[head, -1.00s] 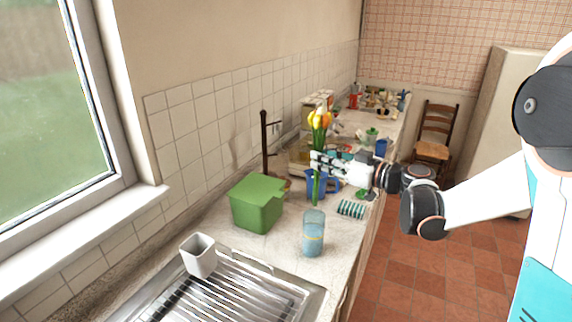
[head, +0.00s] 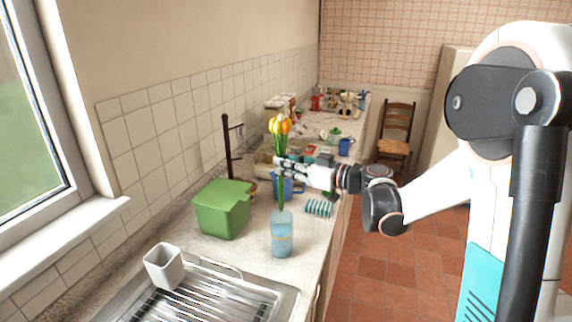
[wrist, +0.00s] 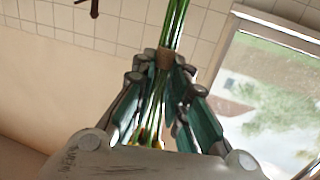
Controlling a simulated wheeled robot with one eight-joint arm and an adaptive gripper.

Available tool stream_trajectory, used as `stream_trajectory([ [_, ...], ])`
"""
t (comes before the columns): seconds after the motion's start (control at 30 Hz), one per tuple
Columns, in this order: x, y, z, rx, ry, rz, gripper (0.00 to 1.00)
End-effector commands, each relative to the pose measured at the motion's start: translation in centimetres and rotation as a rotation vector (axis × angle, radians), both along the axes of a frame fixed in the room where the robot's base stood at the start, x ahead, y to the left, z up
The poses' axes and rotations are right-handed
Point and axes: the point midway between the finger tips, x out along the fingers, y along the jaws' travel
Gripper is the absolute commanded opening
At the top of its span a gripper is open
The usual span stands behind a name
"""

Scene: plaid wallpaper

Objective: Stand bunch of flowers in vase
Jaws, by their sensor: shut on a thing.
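The bunch of flowers (head: 279,126), yellow-orange tulips with long green stems, stands upright in my gripper. My gripper (head: 281,163) is shut on the stems, above the vase. The wrist view shows its fingers (wrist: 166,92) on both sides of the stems, near a brown band (wrist: 166,57). The vase (head: 282,236), a translucent light blue vessel with a thin yellowish band, stands upright on the counter. The stem ends come down at the vase's mouth; I cannot tell whether they are inside it.
A green lidded box (head: 222,210) stands left of the vase. A grey-white cup (head: 163,266) is by the sink drainer (head: 215,298). A blue jug (head: 296,186) and a teal striped rack (head: 318,208) are behind the vase. Clutter fills the far counter.

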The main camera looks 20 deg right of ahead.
Motion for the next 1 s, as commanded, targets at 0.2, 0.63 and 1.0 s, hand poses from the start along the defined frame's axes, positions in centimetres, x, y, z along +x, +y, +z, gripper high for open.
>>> stream_trajectory([
  [0.2,0.0,0.0,-1.9,0.0,0.0,0.0,0.0],
  [0.63,0.0,0.0,-5.0,0.0,0.0,0.0,0.0],
  [1.0,0.0,0.0,-7.6,0.0,0.0,0.0,0.0],
])
